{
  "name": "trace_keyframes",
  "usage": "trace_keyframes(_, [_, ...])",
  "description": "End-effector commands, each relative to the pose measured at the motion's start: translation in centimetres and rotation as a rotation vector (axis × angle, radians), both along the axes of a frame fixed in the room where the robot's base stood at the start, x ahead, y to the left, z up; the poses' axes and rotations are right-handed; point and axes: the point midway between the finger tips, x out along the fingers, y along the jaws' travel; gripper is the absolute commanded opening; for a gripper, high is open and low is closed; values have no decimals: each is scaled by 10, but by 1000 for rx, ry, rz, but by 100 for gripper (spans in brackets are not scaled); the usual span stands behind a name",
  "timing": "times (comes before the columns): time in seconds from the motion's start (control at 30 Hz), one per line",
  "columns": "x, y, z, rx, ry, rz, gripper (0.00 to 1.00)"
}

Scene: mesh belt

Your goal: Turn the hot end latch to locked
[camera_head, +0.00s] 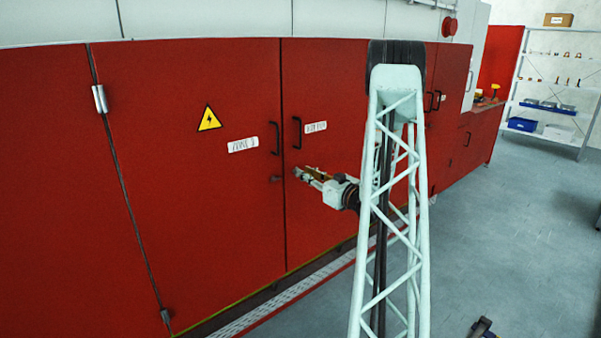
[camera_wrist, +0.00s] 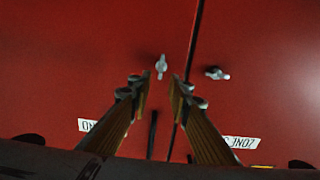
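The hot end latch (camera_wrist: 161,66) is a small grey turn-handle on the red door left of the seam in the wrist view. Its lever stands roughly upright there. In the wrist view, my gripper (camera_wrist: 159,88) is open, with its two fingers apart and nothing between them. The latch shows just beyond the fingertips, roughly centred in the gap, and looks untouched. In the head view, my gripper (camera_head: 302,172) is in front of the right door, and I cannot make out this latch there. The hot end door's label (camera_head: 316,127) is above my gripper.
A second latch (camera_wrist: 217,73) lies nearly sideways on the neighbouring door; it also shows in the head view (camera_head: 276,179). That door carries a "ZONE 3" label (camera_head: 243,145) and a yellow warning triangle (camera_head: 209,119). Dark handles (camera_head: 297,133) stick out nearby.

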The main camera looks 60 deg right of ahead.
Motion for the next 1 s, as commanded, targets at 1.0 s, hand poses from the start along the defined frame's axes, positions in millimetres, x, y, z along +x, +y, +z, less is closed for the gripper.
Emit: trace_keyframes(1.0, [36,-10,0,0,0,0,0])
